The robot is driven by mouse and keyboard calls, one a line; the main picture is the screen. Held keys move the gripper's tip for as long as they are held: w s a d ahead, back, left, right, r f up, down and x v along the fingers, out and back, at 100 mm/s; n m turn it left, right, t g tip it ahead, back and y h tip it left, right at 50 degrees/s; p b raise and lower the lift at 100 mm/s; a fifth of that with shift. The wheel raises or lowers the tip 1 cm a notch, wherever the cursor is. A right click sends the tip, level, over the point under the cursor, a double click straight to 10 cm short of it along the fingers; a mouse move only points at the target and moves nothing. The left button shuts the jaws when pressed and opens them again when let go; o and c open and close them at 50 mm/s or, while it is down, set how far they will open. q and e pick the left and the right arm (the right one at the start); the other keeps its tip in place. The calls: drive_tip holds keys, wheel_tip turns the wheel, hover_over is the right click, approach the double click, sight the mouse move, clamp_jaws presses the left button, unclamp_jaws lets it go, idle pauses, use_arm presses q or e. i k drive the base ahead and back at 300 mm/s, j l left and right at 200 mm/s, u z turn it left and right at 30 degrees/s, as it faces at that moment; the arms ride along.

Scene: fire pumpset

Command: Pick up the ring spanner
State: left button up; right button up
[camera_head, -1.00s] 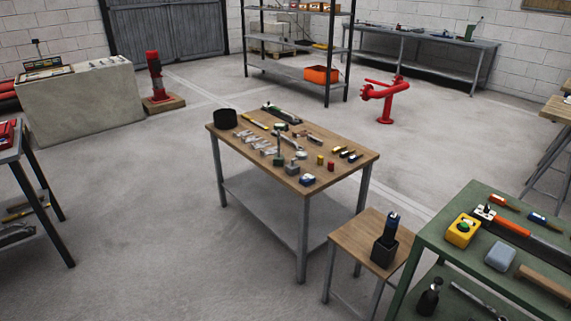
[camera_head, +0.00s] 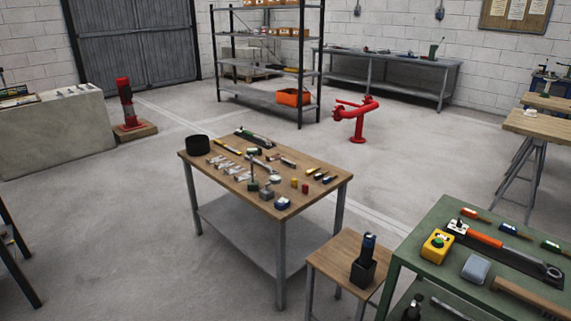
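I cannot single out the ring spanner with certainty. Several small silver metal tools (camera_head: 232,170) lie in a row on the left part of the wooden-topped table (camera_head: 325,187), too small to tell apart. A long dark tool with an orange grip (camera_head: 484,240) and a ring-like end lies on the green bench (camera_head: 420,240) at right. A thin metal tool (camera_head: 450,309) shows on the green bench's lower shelf, partly cut off by the picture edge. Neither of my grippers is in view.
A small wooden stand (camera_head: 335,258) with a black holder (camera_head: 363,272) stands between the table and the green bench. A red pipe fitting (camera_head: 357,120) stands behind, near a shelf rack (camera_head: 270,102). The floor (camera_head: 120,230) left of the table is clear.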

sight(272, 172)
drive_tip(key=i+j+z, duration=0.15)
drive_tip(key=z, duration=0.15)
drive_tip(key=i+j+z, duration=0.4)
drive_tip(key=j, duration=0.2)
drive_tip(key=i+j+z, duration=0.1)
drive_tip(key=j, duration=0.25)
drive_tip(key=i+j+z, duration=0.25)
drive_tip(key=i+j, duration=0.15)
drive_tip(key=j, duration=0.35)
drive_tip(key=i+j, duration=0.1)
drive_tip(key=j, duration=0.25)
drive_tip(key=i+j, duration=0.15)
drive_tip(key=j, duration=0.2)
drive_tip(key=i+j, duration=0.1)
drive_tip(key=j, duration=0.2)
drive_tip(key=i+j, duration=0.15)
drive_tip(key=j, duration=0.2)
drive_tip(key=i+j, duration=0.1)
drive_tip(key=j, duration=0.25)
